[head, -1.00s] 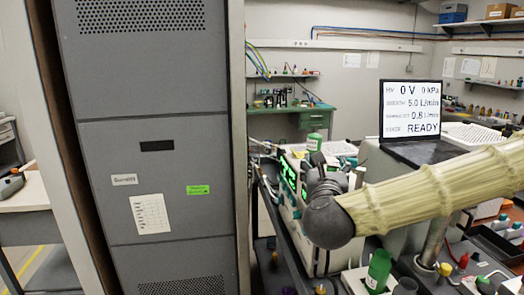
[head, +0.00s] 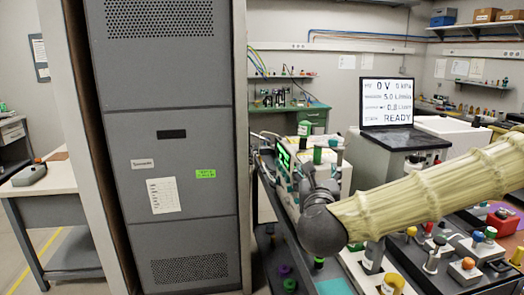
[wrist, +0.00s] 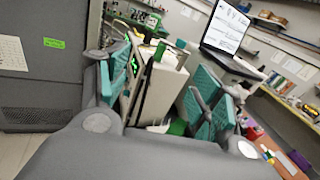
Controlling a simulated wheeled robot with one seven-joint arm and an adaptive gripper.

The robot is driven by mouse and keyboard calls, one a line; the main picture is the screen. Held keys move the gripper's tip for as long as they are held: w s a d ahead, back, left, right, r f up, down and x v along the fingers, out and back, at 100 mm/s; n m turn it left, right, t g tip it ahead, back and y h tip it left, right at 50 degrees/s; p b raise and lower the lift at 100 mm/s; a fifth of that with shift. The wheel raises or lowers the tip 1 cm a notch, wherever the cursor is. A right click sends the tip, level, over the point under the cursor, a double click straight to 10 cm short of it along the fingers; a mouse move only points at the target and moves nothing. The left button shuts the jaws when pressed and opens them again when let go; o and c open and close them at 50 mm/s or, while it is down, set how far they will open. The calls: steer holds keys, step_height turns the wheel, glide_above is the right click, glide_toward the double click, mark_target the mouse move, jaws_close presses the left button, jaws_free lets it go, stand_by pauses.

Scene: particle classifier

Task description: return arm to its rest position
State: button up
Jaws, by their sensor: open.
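My arm, in a ribbed cream sleeve (head: 430,197), reaches in from the right edge of the head view and ends in a dark grey rounded joint (head: 322,230). My gripper (wrist: 165,75) shows in the wrist view with its two teal-padded fingers wide apart. Nothing is held between them. Beyond the fingers stands a white instrument (wrist: 158,90) with a green lit display. In the head view, the gripper is foreshortened beyond the grey joint, in front of the same instrument (head: 285,180). I cannot tell how much room lies between them.
A tall grey cabinet (head: 165,225) stands left of the arm. A laptop reading READY (head: 388,103) is behind the arm. Small bottles and parts crowd the bench (head: 470,290) under and right of the arm. A pale table (head: 55,180) stands far left, with floor beside it.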

steer(key=a+f+n+g+y, duration=0.35)
steer(key=f+n, duration=0.55)
steer(key=f, duration=0.9)
steer(key=s+f+n+g, duration=0.1)
steer(key=s+f+n, duration=0.25)
steer(key=f, duration=0.45)
steer(key=s+f+n+g+y, duration=0.1)
steer(key=s+f+n+g, duration=0.2)
steer(key=f, duration=0.4)
steer(key=s+f+n, duration=0.4)
steer(key=f, duration=0.4)
steer(key=s+d+f+n+g, duration=0.3)
steer(key=s+f+n+g, duration=0.35)
steer(key=s+f, duration=0.65)
steer(key=s+d+f+n+g, duration=0.1)
steer(key=s+d+f+n, duration=0.1)
steer(key=s, duration=0.3)
steer(key=s+d+f+n+g+h, duration=0.1)
steer(key=s+d+f+n, duration=0.2)
steer(key=s+d+n, duration=0.1)
steer(key=s+d+f+n+g, duration=0.1)
steer(key=s+d+f+n, duration=0.2)
steer(key=s, duration=0.4)
steer(key=shift+s+d+n+g+h, duration=0.3)
steer(key=shift+s+d+n+h, duration=0.05)
steer(key=shift+n, duration=0.35)
steer(key=shift+c, duration=0.2)
